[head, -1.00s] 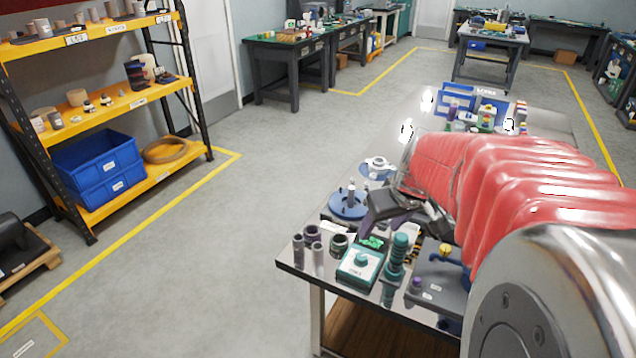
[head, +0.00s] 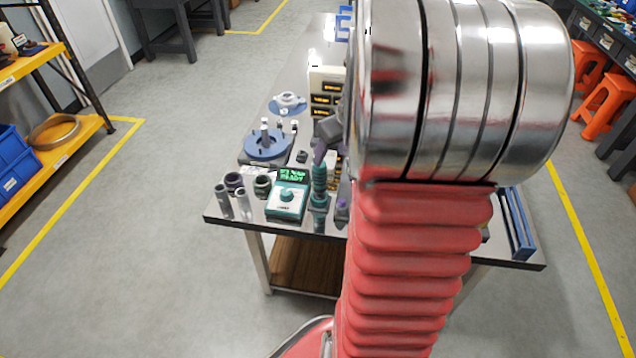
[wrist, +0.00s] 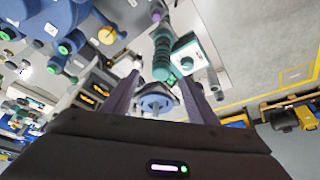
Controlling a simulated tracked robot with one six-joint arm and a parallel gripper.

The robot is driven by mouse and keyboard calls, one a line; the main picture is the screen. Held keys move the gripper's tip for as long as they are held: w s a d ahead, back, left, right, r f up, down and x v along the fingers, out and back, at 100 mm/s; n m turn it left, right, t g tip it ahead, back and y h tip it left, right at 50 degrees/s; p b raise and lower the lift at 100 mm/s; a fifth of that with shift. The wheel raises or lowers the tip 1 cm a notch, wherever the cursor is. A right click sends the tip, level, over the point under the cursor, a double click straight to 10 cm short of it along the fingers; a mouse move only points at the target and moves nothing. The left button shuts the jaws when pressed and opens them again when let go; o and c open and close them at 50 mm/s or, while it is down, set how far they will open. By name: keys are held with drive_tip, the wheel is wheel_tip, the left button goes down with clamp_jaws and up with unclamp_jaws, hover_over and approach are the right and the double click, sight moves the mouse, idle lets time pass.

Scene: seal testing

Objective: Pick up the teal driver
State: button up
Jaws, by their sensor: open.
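The teal driver (head: 319,190) stands upright near the table's front edge, its ribbed handle uppermost. It also shows in the wrist view (wrist: 162,56), beyond the fingertips and roughly in line with the gap between them. My gripper (head: 321,155) shows partly in the head view, close to the top of the driver's handle; my arm hides the rest. In the wrist view my gripper (wrist: 162,82) has its two fingers apart, with nothing clearly held. I cannot tell whether a finger touches the driver.
A teal-and-white box (head: 287,201) with a knob stands just left of the driver. Grey tubes (head: 224,200) and dark rings stand farther left. A blue round fixture (head: 266,144) with upright pegs is behind. A purple-topped piece (head: 342,208) stands close on the right.

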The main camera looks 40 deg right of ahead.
sight(324, 166)
drive_tip(key=x, duration=0.7)
drive_tip(key=shift+f, duration=0.15)
drive_tip(key=shift+a+x, duration=0.2)
drive_tip(key=shift+x, duration=2.4)
drive_tip(key=shift+s, duration=0.1)
drive_tip(key=c, duration=1.3)
